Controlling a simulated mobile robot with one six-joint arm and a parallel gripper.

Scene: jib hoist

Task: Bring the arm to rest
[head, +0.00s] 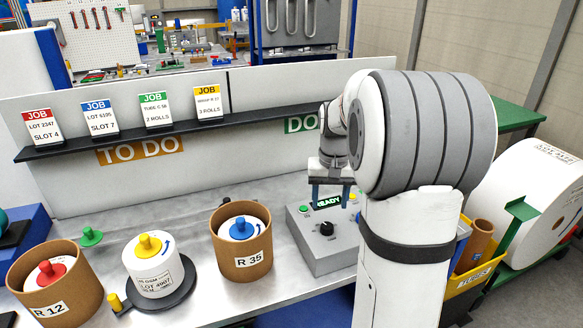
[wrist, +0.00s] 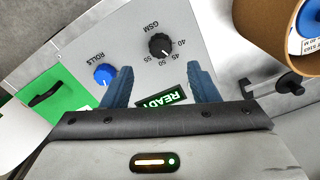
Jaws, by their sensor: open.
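My gripper (head: 332,193) hangs over the grey control box (head: 340,256), its blue fingers apart with nothing between them. In the wrist view, my gripper (wrist: 161,80) also shows open and empty above the box's panel. The panel carries a black GSM knob (wrist: 160,45), a blue ROLLS knob (wrist: 103,74) and a lit READY display (wrist: 163,99). In the head view the black knob (head: 327,228) is clear of the fingers. Whether the fingertips touch the panel cannot be told. My arm hides the right part of the box.
Cardboard tubs R 12 (head: 57,290) and R 35 (head: 242,246), plus a white roll (head: 152,272) on a black stand, occupy the bench. A shelf (head: 130,138) with job cards runs behind. A large white roll (head: 529,200) and yellow bin (head: 472,288) stand right.

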